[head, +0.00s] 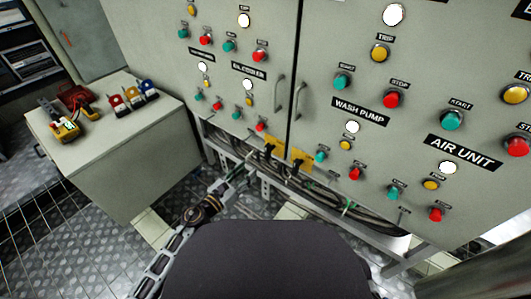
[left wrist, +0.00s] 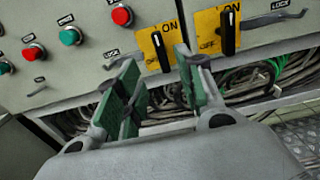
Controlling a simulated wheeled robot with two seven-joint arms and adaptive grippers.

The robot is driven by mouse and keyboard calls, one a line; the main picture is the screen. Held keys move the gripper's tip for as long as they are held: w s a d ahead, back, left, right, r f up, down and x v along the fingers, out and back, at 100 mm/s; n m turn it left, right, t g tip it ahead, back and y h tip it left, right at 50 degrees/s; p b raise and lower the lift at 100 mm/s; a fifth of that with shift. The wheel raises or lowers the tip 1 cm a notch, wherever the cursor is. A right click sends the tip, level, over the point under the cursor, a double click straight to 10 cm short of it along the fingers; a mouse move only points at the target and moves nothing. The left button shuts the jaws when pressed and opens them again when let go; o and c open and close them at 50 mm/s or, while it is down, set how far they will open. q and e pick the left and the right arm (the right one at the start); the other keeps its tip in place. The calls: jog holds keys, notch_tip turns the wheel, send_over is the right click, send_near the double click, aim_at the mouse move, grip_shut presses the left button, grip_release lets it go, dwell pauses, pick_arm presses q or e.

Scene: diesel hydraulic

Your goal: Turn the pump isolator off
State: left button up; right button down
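Two yellow isolator plates show low on the panel in the head view, a left one (head: 272,146) and a right one (head: 300,158). In the left wrist view, the left plate (left wrist: 144,43) and right plate (left wrist: 206,24) each carry a black handle standing upright, toward ON. I cannot read which one is the pump's. My left gripper (head: 238,173) is just below the plates. In the left wrist view its green-padded fingers (left wrist: 160,58) are apart, with the left black handle (left wrist: 158,50) between the tips in the picture. Contact is not clear. My right gripper is out of view.
Cables (left wrist: 260,85) run in an open rack below the panel. Metal lock levers (left wrist: 272,18) stick out beside the plates. Red button (left wrist: 121,16) and green button (left wrist: 70,36) sit left of them. A cabinet (head: 120,150) with padlocks on top stands at left.

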aim_at(266, 152)
pick_arm(q)
jog(key=shift+x, duration=6.1)
grip_shut()
